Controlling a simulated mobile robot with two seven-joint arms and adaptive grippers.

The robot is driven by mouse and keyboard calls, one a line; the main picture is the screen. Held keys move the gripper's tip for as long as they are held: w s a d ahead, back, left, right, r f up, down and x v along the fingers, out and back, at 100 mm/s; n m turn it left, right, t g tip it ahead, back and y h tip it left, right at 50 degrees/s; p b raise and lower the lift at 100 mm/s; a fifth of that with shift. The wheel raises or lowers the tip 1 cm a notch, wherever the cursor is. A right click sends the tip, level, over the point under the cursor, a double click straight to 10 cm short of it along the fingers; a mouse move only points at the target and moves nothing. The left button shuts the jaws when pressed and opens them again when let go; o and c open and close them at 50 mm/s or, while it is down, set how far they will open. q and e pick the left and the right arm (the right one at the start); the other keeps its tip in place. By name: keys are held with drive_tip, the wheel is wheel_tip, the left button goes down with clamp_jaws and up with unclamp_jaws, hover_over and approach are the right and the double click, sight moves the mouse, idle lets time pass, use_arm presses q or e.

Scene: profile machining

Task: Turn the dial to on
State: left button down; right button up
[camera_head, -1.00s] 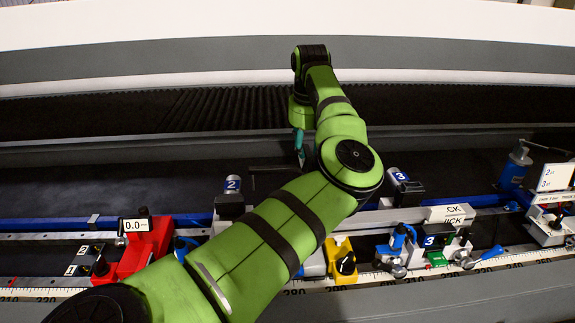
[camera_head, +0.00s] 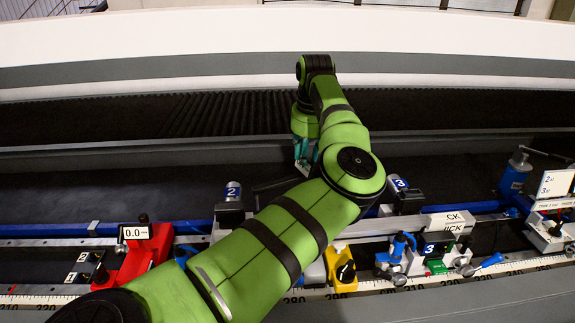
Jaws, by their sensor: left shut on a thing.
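A black dial (camera_head: 346,271) sits on a yellow block (camera_head: 343,286) on the front rail, just right of my left forearm. Its marking is too small to read. My left arm crosses the middle of the view and reaches past the rail. My left gripper (camera_head: 303,160), with teal fingers, points down over the dark bed, well behind the dial and apart from it. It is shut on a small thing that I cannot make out. My right gripper is out of view.
A red unit (camera_head: 146,252) with a 0.0 display stands at left, beside small black switches (camera_head: 84,266). Blue-handled clamps (camera_head: 399,246) and a green-marked block (camera_head: 437,266) stand right of the dial. A blue cylinder (camera_head: 514,176) and label board (camera_head: 556,184) are at far right.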

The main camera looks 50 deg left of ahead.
use_arm(q)
drive_tip(key=shift+w+d+n, duration=0.2)
drive_tip(key=shift+d+n, duration=0.1)
drive_tip(key=shift+n, duration=0.4)
drive_tip(key=shift+f, duration=0.15)
drive_tip(key=shift+n+p, duration=0.3)
drive_tip(key=shift+p, duration=0.05)
drive_tip(key=shift+n, duration=0.3)
drive_tip(key=shift+w+d+n+g+p, duration=0.1)
drive_tip(key=shift+n+g+p, duration=0.2)
drive_tip(key=shift+n+p, duration=0.6)
drive_tip(key=shift+n, duration=1)
